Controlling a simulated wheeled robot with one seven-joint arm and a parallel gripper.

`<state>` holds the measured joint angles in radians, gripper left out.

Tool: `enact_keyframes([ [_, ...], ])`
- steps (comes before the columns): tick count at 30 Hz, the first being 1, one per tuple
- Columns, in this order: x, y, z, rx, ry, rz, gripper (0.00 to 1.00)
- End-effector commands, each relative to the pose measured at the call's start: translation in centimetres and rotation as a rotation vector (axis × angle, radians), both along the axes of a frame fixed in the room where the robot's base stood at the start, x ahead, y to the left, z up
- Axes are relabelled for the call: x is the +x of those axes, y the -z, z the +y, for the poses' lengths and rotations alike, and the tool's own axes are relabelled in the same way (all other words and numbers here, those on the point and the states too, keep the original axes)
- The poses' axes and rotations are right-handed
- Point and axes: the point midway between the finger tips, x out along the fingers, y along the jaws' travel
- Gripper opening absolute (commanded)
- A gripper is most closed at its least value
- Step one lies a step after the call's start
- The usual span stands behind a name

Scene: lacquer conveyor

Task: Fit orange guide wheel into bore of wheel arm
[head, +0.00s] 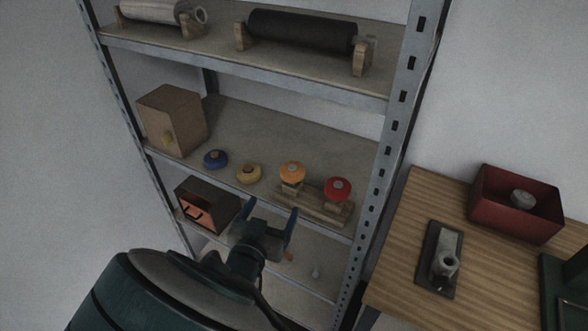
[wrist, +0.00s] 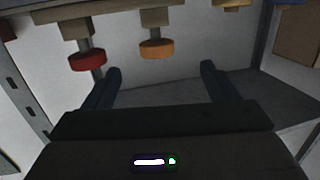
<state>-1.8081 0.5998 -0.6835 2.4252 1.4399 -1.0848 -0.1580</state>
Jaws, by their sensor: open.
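The orange guide wheel (head: 292,173) sits raised on a wooden stand (head: 318,205) on the middle shelf, left of a red wheel (head: 337,188). My gripper (head: 271,208) is open and empty in front of the shelf edge, a little left of and below the orange wheel in the head view. In the wrist view the orange wheel (wrist: 156,49) appears ahead, roughly between my open fingers (wrist: 159,78) and apart from them. What looks like the wheel arm (head: 447,250), a grey piece with a round upright boss, lies on a dark plate on the wooden bench at right.
A blue wheel (head: 215,159) and a yellow wheel (head: 248,173) lie left on the same shelf, beside a cardboard box (head: 172,120). A metal shelf post (head: 384,165) stands between shelf and bench. A red bin (head: 515,204) holds a grey round part. Rollers fill the upper shelf.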

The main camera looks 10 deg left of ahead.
Motion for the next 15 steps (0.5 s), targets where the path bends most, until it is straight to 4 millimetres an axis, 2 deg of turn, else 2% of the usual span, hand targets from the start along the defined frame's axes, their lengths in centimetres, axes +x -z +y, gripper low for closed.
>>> enact_keyframes([
  [2,-0.3,-0.3,0.1,-0.01,0.002,-0.029,0.81],
  [5,0.5,-0.4,0.0,-0.014,0.006,-0.042,0.81],
  [15,6.8,-0.1,-0.9,-0.013,0.006,-0.04,0.81],
])
